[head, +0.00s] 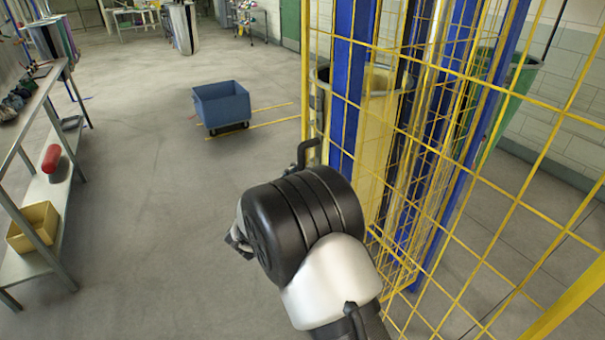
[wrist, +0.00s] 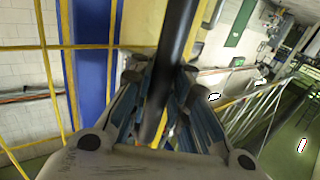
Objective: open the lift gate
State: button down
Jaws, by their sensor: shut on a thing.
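The lift gate is a yellow wire mesh panel (head: 304,70) at the upper right of the head view, beside blue posts (head: 343,90). I cannot tell whether it is closed or ajar. A dark handle bar (head: 308,148) stands out at its left edge, just beyond my black and white wrist. In the wrist view the handle (wrist: 172,60) runs steeply down between the fingers of my gripper (wrist: 160,78). The gripper is shut on this bar. In the head view my wrist hides the fingertips and the lower handle.
A blue wheeled bin (head: 222,106) stands on the open floor by yellow floor lines. A shelf rack (head: 45,190) with a yellow crate (head: 33,227) is at the left. A green bin (head: 515,90) stands behind the mesh.

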jog(key=shift+w+a, duration=0.1)
jog(key=shift+a, duration=0.05)
jog(key=c, duration=1.5)
grip_release()
jog(key=v, duration=1.2)
